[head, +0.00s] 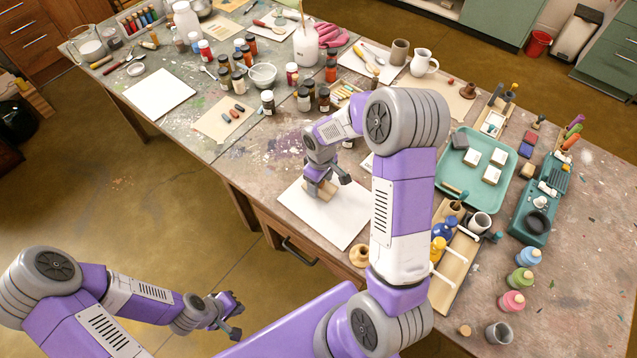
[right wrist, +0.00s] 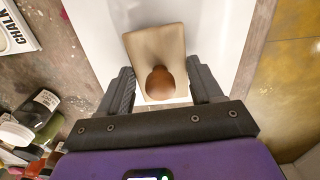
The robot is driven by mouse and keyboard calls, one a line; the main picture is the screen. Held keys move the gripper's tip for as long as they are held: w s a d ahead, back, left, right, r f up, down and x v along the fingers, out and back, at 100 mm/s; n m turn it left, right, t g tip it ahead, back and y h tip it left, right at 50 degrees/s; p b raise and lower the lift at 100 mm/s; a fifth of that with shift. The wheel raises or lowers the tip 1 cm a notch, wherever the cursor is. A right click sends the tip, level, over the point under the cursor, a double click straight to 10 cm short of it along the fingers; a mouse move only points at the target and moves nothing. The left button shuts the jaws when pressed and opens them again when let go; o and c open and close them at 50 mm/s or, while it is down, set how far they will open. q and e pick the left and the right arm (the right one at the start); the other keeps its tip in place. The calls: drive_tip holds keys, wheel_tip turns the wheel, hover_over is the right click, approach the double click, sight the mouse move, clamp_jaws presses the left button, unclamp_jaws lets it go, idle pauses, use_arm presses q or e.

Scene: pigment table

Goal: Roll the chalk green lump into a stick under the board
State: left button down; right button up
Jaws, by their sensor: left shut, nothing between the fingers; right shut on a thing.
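My right gripper (head: 327,180) is shut on the round brown knob (right wrist: 160,83) of a small tan wooden board (right wrist: 155,48). The board also shows in the head view (head: 320,190), partly covered by the gripper. It is over a white sheet (head: 337,226) near the table's front edge; I cannot tell whether it touches the sheet. The chalk green lump is not visible in either view; the board and gripper hide the area beneath. My left gripper (head: 232,314) is shut and empty, away from the table over the floor.
A teal tray (head: 478,150) with small white blocks and a wooden rack (head: 454,265) stand to the right. Several paint jars (head: 268,102) stand behind. Another white sheet (head: 158,92) lies at the left. A small wooden piece (head: 359,254) stands beside the working sheet's front right edge.

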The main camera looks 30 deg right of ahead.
drive_tip(key=shift+w+d, duration=0.3)
drive_tip(key=shift+d, duration=0.3)
drive_tip(key=shift+s+a, duration=0.35)
drive_tip(key=shift+a, duration=0.35)
drive_tip(key=shift+s+a, duration=0.3)
drive_tip(key=shift+a, duration=0.35)
drive_tip(key=shift+a, duration=0.1)
drive_tip(key=shift+s+a+b, duration=0.25)
drive_tip(key=shift+s+a, duration=0.05)
drive_tip(key=shift+a, duration=0.25)
drive_tip(key=shift+s+a+b, duration=0.2)
drive_tip(key=shift+s+a, duration=0.05)
drive_tip(key=shift+a, duration=0.3)
drive_tip(key=shift+w+d+p, duration=0.2)
drive_tip(key=shift+w+d, duration=0.2)
drive_tip(key=shift+d, duration=0.45)
drive_tip(key=shift+w+d+p, duration=0.25)
drive_tip(key=shift+w+d, duration=0.15)
drive_tip(key=shift+d, duration=0.45)
drive_tip(key=shift+w+d+p, duration=0.2)
drive_tip(key=shift+w+d, duration=0.2)
drive_tip(key=shift+d, duration=0.45)
drive_tip(key=shift+s+a, duration=0.3)
drive_tip(key=shift+a, duration=0.35)
drive_tip(key=shift+s+a, duration=0.3)
drive_tip(key=shift+a, duration=0.35)
drive_tip(key=shift+r, duration=0.1)
wheel_tip(320, 180, up, 8)
drive_tip(key=p, duration=0.5)
drive_tip(key=shift+p, duration=0.4)
